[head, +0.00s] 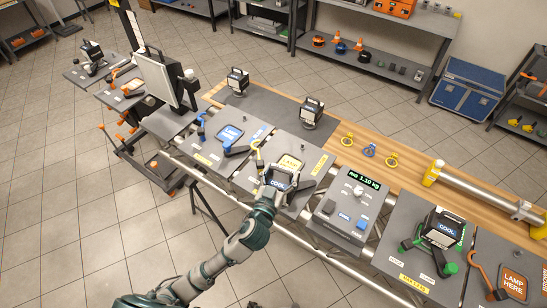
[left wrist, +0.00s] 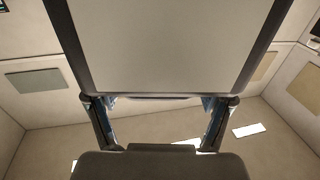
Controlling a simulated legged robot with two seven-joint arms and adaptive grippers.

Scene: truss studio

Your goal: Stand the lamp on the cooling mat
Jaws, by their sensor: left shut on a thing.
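My left gripper (head: 273,192) is shut on a lamp with a dark frame and a COOL label (head: 280,183). The held lamp is over the near edge of a grey station with a yellow-framed pad (head: 290,163); I cannot tell if it touches the station. In the left wrist view the lamp's pale panel (left wrist: 170,45) fills the top middle, between the fingers (left wrist: 160,120). A dark grey mat (head: 265,104), seemingly the cooling mat, lies on the wooden bench beyond. Two lamps stand on it, one at its far left (head: 237,82) and one at its right (head: 312,112). My right gripper is out of view.
A scale box (head: 345,210) reads 1.10 kg. Right of it another COOL lamp (head: 441,228) stands on a station with green parts. Several coloured rings (head: 369,150) and a silver cylinder (head: 480,187) lie on the wood. A blue-framed pad (head: 230,132) is left. The mat's middle is clear.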

